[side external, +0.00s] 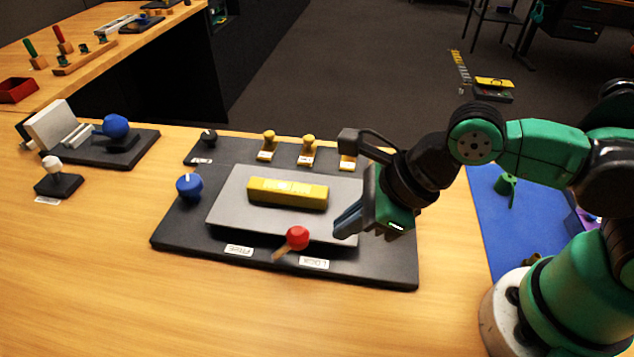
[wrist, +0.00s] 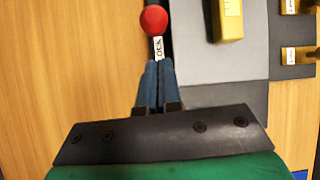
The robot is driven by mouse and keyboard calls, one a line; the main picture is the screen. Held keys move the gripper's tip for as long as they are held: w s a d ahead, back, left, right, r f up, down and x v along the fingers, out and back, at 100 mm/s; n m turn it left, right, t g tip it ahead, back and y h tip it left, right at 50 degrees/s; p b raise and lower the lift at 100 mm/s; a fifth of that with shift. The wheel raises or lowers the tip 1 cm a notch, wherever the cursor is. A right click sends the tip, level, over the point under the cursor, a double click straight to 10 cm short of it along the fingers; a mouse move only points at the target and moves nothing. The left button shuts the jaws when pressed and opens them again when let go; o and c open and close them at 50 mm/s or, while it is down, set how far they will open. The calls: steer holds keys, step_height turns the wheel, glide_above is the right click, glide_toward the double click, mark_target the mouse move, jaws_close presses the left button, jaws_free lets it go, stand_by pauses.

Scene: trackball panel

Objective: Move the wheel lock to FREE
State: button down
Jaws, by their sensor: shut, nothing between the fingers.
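The wheel lock appears to be the lever with a red ball knob (side external: 297,237) and a tan stub, at the front edge of the dark panel. The knob stands between the FREE label (side external: 238,250) and the LOCK label (side external: 314,262), nearer LOCK. The wrist view shows the red knob (wrist: 153,20) just beyond the LOCK label (wrist: 158,48). My gripper (side external: 347,222) is shut and empty, right of the knob and apart from it in the side view. Its blue fingertips (wrist: 157,66) point towards the LOCK label and knob. The lever's base is hidden.
A yellow bar (side external: 287,193) lies on the raised grey block (side external: 225,205) behind the knob. A blue knob (side external: 189,186) is at the panel's left, and several yellow knobs (side external: 308,150) line its back. The table in front (side external: 230,310) is clear.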

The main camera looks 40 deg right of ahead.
glide_above(323, 263)
steer(key=shift+f, duration=2.4)
